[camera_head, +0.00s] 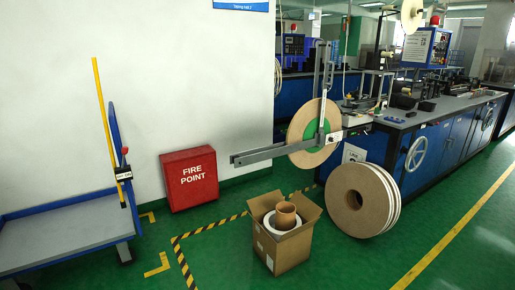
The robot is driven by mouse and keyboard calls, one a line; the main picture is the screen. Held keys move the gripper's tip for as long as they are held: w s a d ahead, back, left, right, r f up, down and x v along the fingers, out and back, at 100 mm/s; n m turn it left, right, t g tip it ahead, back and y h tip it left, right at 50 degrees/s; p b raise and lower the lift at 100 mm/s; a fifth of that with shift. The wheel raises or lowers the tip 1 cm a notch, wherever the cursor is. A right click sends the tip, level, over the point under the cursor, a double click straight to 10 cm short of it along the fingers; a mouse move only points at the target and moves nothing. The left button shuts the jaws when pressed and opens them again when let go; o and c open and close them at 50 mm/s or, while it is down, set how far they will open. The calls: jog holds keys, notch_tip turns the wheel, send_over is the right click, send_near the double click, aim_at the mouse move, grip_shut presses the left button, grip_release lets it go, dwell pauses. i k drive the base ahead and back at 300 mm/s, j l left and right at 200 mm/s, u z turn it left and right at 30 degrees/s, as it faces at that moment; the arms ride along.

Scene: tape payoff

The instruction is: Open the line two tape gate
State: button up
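My gripper does not show in this view. A tape payoff stand holds a cardboard-coloured reel with a green centre (313,134) at the front of the blue machine. A grey horizontal bar (262,153) crosses at the reel's lower part and sticks out to the left. A grey upright arm (324,75) rises above the reel. A small white sign (354,154) beside the reel seems to read "Line 2". I cannot tell for sure which part is the tape gate, or whether it is open.
Large reels (361,200) stand on the floor before the blue machine (425,150). An open carton (282,235) holds rolls. A red fire-point box (189,178) stands by the wall. A blue-edged cart (62,237) is at left, by a yellow pole (103,110). Green floor is clear at front right.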

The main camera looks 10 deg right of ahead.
aim_at(353, 114)
jog(key=i+l+z, duration=0.2)
jog(key=i+z, duration=0.15)
jog(key=i, duration=0.55)
jog(key=i+z, duration=0.35)
jog(key=i, duration=0.5)
jog(key=i+l+u, duration=0.1)
jog(key=i+l, duration=0.15)
jog(key=i+l+u, duration=0.25)
jog(key=i+l, duration=0.15)
jog(key=l, duration=0.25)
jog(key=i+l+u, duration=0.1)
jog(key=l, duration=0.25)
jog(key=i+l+u, duration=0.15)
jog(key=i+l, duration=0.15)
jog(key=i+l+u, duration=0.1)
jog(key=l, duration=0.6)
jog(key=i+l+u, duration=0.1)
jog(key=i+l, duration=0.05)
jog(key=l, duration=0.1)
